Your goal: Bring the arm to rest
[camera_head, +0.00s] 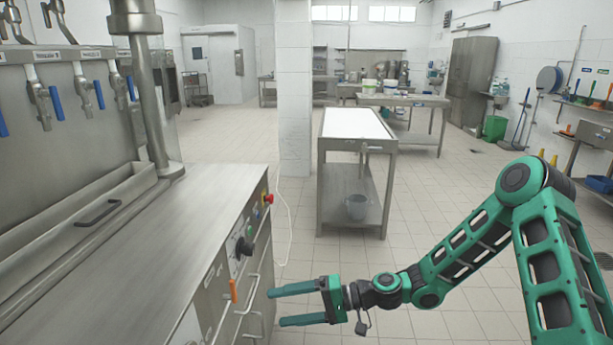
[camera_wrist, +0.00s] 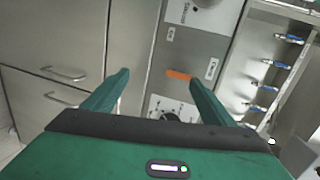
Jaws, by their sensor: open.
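My green gripper (camera_head: 275,306) is open and empty in the head view. It points left, its fingertips close to the front face of the steel counter cabinet (camera_head: 120,270). My arm reaches in from the right and is bent at the elbow above the tiled floor. In the wrist view my gripper (camera_wrist: 160,82) has its two fingers spread wide, with nothing between them. An orange handle (camera_wrist: 178,74) and the steel cabinet front show beyond the fingers. I cannot tell whether a fingertip touches the cabinet.
Cabinet door handles (camera_head: 252,295), an orange handle (camera_head: 234,290), a black knob (camera_head: 245,247) and a red button (camera_head: 268,198) stick out from the front. Blue-handled taps (camera_head: 88,90) hang above the counter. A steel table (camera_head: 335,160) stands ahead. Tiled floor around my arm is clear.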

